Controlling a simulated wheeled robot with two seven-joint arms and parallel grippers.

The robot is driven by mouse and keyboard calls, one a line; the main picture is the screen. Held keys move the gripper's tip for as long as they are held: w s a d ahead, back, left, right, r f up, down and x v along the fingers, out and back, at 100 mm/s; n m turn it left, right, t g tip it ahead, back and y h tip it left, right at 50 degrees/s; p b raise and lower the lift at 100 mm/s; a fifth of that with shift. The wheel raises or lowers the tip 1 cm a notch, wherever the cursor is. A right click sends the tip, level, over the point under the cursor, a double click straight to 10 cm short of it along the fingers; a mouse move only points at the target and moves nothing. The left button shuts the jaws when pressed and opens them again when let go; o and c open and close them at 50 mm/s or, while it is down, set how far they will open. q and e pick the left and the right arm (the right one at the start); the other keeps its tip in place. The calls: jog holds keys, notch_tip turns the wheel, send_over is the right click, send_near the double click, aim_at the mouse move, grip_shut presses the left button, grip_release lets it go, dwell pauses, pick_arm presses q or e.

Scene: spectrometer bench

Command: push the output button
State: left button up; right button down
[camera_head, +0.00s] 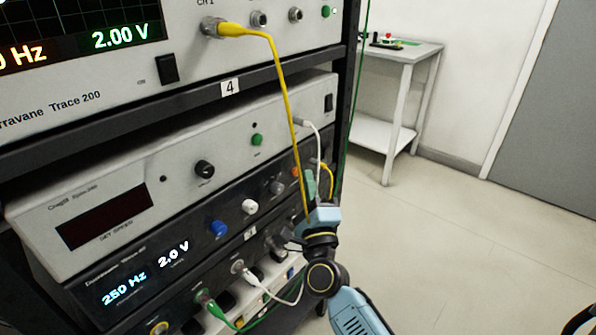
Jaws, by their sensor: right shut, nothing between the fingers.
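The dark signal generator (135,283) shows 250 Hz and 2.0 V on its display. A blue knob (217,228), a white knob (249,206), a grey knob (277,187) and a small orange button (295,171) run along its face. The labels are too small to read, so I cannot tell for certain which one is the output button. My right gripper (309,188) is shut and empty, close in front of the right end of this panel, just right of the orange button. I cannot tell whether it touches anything. My left gripper is out of view.
A yellow cable (283,85) hangs from the oscilloscope (90,110) down past my right gripper. White and green cables (222,314) loop below. A grey-white unit (120,205) sits above the generator. Floor (460,230) and a side table (400,55) lie right.

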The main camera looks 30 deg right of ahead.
jog(key=s+d+p, duration=0.1)
jog(key=s+d, duration=0.1)
jog(key=s, duration=0.3)
jog(key=shift+s+d, duration=0.15)
jog(key=shift+s, duration=0.15)
dwell(0.4)
